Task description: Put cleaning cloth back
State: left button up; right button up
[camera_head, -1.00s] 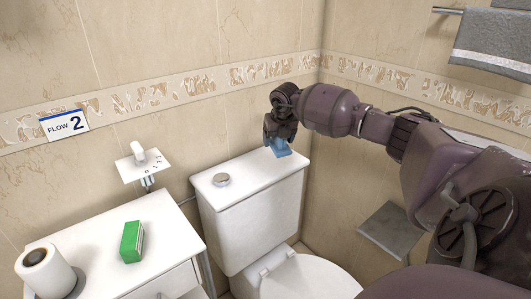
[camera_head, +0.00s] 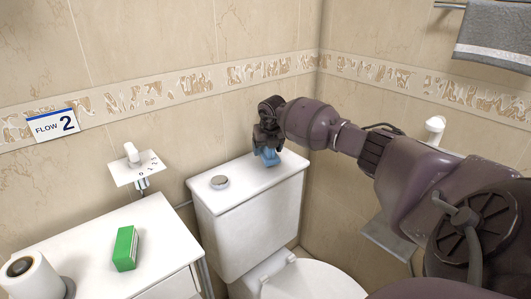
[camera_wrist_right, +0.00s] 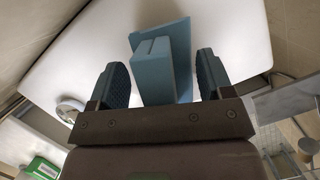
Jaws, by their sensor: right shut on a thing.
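The cleaning cloth (camera_head: 270,159) is a small folded blue block at the far right end of the white toilet tank lid (camera_head: 240,187). My right gripper (camera_head: 267,147) is above that end, pointing down, shut on the cloth. In the right wrist view, the cloth (camera_wrist_right: 160,65) sits between the two dark finger pads, over the white lid (camera_wrist_right: 75,72). I cannot tell whether the cloth touches the lid. My left gripper is not in view.
The flush button (camera_head: 219,182) is on the lid's left part. A white cabinet (camera_head: 85,250) at left holds a green box (camera_head: 126,248) and a paper roll (camera_head: 32,275). A grey towel (camera_head: 495,38) hangs upper right.

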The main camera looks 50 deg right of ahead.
jog(key=shift+x, duration=0.95)
jog(key=shift+a+r, duration=0.15)
jog(key=o, duration=0.9)
